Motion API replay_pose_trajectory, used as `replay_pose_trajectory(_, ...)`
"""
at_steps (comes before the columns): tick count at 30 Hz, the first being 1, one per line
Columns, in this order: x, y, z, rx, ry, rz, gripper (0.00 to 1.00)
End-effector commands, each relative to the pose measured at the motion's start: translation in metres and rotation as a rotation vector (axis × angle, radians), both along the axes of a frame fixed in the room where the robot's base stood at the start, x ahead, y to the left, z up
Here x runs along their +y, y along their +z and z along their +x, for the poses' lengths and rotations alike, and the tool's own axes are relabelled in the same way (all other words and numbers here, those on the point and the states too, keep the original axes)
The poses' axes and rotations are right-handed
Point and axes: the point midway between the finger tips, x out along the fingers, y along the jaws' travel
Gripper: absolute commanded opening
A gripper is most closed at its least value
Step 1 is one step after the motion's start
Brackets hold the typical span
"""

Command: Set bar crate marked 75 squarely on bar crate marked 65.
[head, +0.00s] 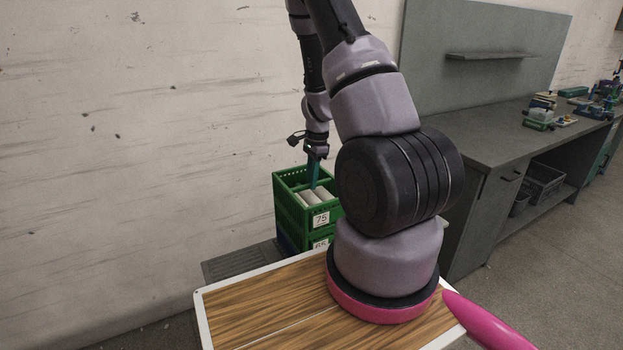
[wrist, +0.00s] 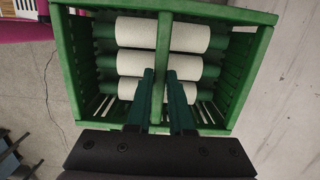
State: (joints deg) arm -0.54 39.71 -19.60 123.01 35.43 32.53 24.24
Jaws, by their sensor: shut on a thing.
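The green bar crate marked 75 (head: 295,212) holds white rolls and is upright beyond my base in the head view. In the wrist view its rim (wrist: 215,13) and middle bar (wrist: 165,35) show from above. My gripper (head: 314,184) reaches down into it, its fingers (wrist: 164,75) shut on the middle bar. The green bar crate marked 65 (head: 319,244) is directly below crate 75, mostly hidden by it and by my base. I cannot tell whether the two crates touch or how exactly their edges line up.
A dark blue piece (head: 286,239) shows under the green crates. A dark grey slatted surface (head: 238,262) lies to their left, near the pale wall (head: 140,130). A grey workbench (head: 480,125) with small items stands at the right.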

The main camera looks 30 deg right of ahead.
Motion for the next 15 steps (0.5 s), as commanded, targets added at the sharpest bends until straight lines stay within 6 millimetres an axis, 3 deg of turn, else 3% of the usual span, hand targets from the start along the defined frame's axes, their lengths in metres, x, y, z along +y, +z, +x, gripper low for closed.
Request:
replay_pose_trajectory(2,-0.0004,-0.0010,0.0005,-0.001,0.000,0.000,0.00)
replay_pose_trajectory(3,-0.0005,-0.0011,0.0006,-0.002,0.000,-0.001,0.27)
replay_pose_trajectory(5,-0.0004,-0.0010,0.0006,-0.002,0.000,0.000,0.50)
replay_pose_trajectory(6,-0.0003,-0.0009,0.0005,-0.001,0.000,0.000,0.55)
replay_pose_trajectory(15,0.0000,-0.0005,-0.0001,0.000,0.000,0.000,0.55)
